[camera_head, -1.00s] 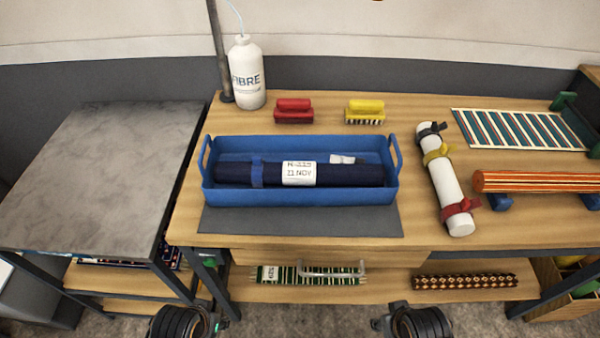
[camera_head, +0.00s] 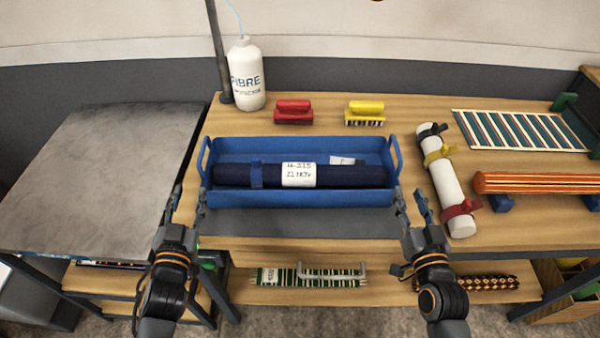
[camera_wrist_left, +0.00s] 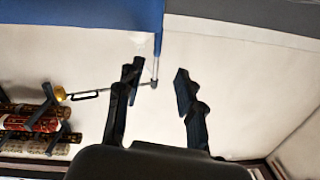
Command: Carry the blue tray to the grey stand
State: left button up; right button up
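The blue tray (camera_head: 295,197) sits on the wooden bench, with a raised handle at each end. It holds a dark navy roll (camera_head: 345,175) with a white label and a blue strap. The grey stand (camera_head: 95,175) is left of the bench, its top bare. My left gripper (camera_head: 188,200) is open at the tray's left end, close to the left handle. In the left wrist view its two fingers (camera_wrist_left: 160,72) are apart with nothing between them. My right gripper (camera_head: 408,200) is open at the tray's right end, near the right handle. Whether either touches the tray is unclear.
A white bottle (camera_head: 247,75) and a post (camera_head: 219,50) stand behind the tray's left end. A red brush (camera_head: 293,113) and a yellow brush (camera_head: 365,112) lie behind it. A white roll (camera_head: 447,185) is close on the right. A grey mat (camera_head: 300,223) shows in front.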

aim_at(206, 140)
pick_arm(q)
jog(key=shift+d+r, duration=0.15)
jog(key=shift+r, duration=0.1)
pick_arm(e)
jog(key=shift+d+r, duration=0.25)
jog(key=shift+r, duration=0.05)
pick_arm(q)
jog(key=shift+w, duration=0.1)
pick_arm(e)
jog(key=shift+w, duration=0.1)
